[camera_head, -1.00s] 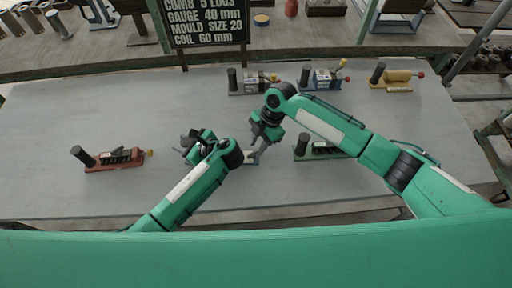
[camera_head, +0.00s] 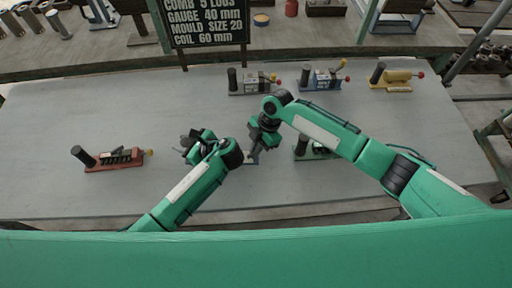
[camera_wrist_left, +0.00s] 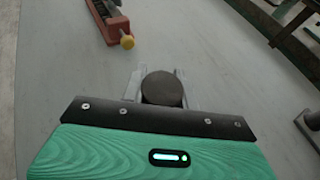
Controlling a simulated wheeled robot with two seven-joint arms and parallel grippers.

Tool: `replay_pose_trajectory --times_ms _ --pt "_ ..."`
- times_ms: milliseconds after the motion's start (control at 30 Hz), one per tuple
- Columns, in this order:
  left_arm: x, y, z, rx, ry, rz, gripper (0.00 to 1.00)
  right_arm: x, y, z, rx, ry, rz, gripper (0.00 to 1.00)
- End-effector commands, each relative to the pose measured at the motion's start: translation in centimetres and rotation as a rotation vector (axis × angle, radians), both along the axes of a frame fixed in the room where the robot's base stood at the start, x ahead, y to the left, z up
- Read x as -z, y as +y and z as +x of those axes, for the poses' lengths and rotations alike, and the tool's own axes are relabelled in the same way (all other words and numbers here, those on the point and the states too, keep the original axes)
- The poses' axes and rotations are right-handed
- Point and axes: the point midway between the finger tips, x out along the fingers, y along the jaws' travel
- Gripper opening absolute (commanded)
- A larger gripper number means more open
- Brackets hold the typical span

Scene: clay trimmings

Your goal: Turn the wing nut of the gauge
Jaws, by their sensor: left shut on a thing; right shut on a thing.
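My left gripper (camera_head: 187,147) is shut on the dark round post (camera_wrist_left: 162,90) of a gauge, which stands between its fingers in the left wrist view. That gauge (camera_head: 249,162) is mostly hidden behind my left forearm in the head view; only its grey-blue right end shows. My right gripper (camera_head: 254,152) reaches down at this right end and is shut on a small part there. This part looks like the wing nut, but the fingers hide it, so its angle cannot be told.
A red gauge (camera_head: 120,160) with a yellow knob lies left. A green gauge (camera_head: 316,154) sits close under my right arm. Grey (camera_head: 252,85), blue (camera_head: 322,80) and yellow (camera_head: 397,78) gauges stand at the back. A lettered sign (camera_head: 207,24) stands behind.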

Motion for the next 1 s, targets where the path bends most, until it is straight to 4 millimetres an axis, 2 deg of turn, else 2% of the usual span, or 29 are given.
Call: replay_pose_trajectory --times_ms 367,1000 --pt "-0.02 -0.03 0.0 0.0 0.0 0.0 0.0 0.04 -0.07 -0.29 0.195 0.0 0.001 0.0" --pt "-0.01 -0.03 0.0 0.0 0.0 0.0 0.0 -0.01 -0.1 -0.91 0.798 -0.001 0.001 0.0"
